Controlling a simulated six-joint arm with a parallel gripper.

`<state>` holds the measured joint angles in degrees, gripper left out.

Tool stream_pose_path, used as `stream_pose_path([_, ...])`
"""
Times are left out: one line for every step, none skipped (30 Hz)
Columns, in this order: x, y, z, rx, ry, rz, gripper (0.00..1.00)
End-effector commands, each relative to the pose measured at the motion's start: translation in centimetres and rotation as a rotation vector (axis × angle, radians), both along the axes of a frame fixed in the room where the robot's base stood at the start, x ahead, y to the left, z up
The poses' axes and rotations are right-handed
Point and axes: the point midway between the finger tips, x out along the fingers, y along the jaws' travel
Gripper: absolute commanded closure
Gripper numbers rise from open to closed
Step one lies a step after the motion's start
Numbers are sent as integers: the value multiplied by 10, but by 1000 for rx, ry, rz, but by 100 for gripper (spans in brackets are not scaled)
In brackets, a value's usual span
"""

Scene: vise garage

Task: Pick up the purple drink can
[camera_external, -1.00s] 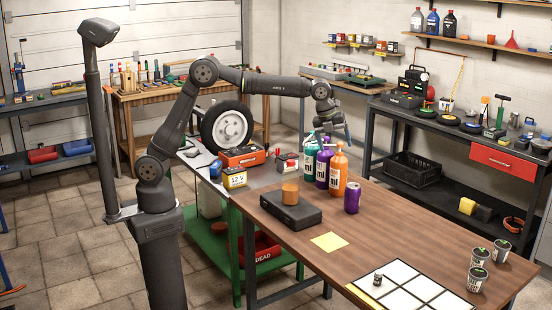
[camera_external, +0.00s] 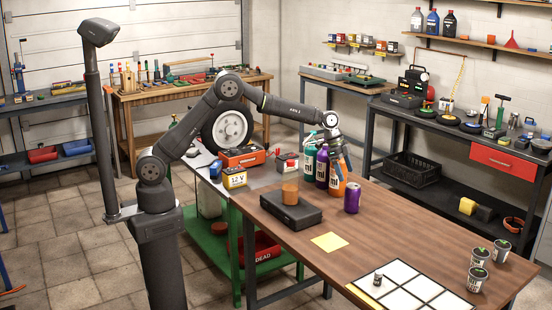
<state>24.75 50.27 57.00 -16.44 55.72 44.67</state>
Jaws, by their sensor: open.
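The purple drink can (camera_external: 352,198) stands upright on the brown wooden table, to the right of a dark case. My gripper (camera_external: 345,174) is open, just above and slightly left of the can, in front of the spray bottles. Its fingers point down and overlap the orange bottle in the picture. I cannot tell the exact gap between the fingertips and the can. Nothing shows between the fingers.
A green bottle (camera_external: 309,164), a purple bottle (camera_external: 322,168) and an orange bottle (camera_external: 336,184) stand close behind the can. The dark case (camera_external: 291,213) carries an orange cylinder (camera_external: 290,193). A yellow sheet (camera_external: 329,242) and a white grid (camera_external: 405,290) lie in front. The table's right middle is clear.

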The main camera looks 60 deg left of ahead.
Motion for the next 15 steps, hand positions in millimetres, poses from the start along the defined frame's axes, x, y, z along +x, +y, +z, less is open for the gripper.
stream_pose_path([2, -5, -12, 1, 2, -2, 15])
stream_pose_path([3, -7, -18, 1, 2, -2, 15])
stream_pose_path([4, -10, -26, 1, 2, -3, 15])
stream_pose_path([5, -12, -31, 1, 1, -2, 15])
stream_pose_path([6, -14, -36, 1, 1, -2, 15])
stream_pose_path([7, -16, -42, 2, 1, -2, 15])
stream_pose_path([8, -17, -45, 1, 0, -3, 15])
stream_pose_path([9, -18, -48, 1, 0, -3, 15])
stream_pose_path([10, -20, -52, 1, -1, -3, 15])
stream_pose_path([10, -20, -54, 1, -1, -3, 15])
stream_pose_path([11, -21, -55, 1, -2, -2, 15])
stream_pose_path([11, -21, -56, 0, -2, -2, 15])
stream_pose_path([11, -22, -57, 0, -2, -2, 15])
stream_pose_path([11, -22, -58, 0, -2, -2, 15])
stream_pose_path([12, -23, -60, 0, -2, -2, 15])
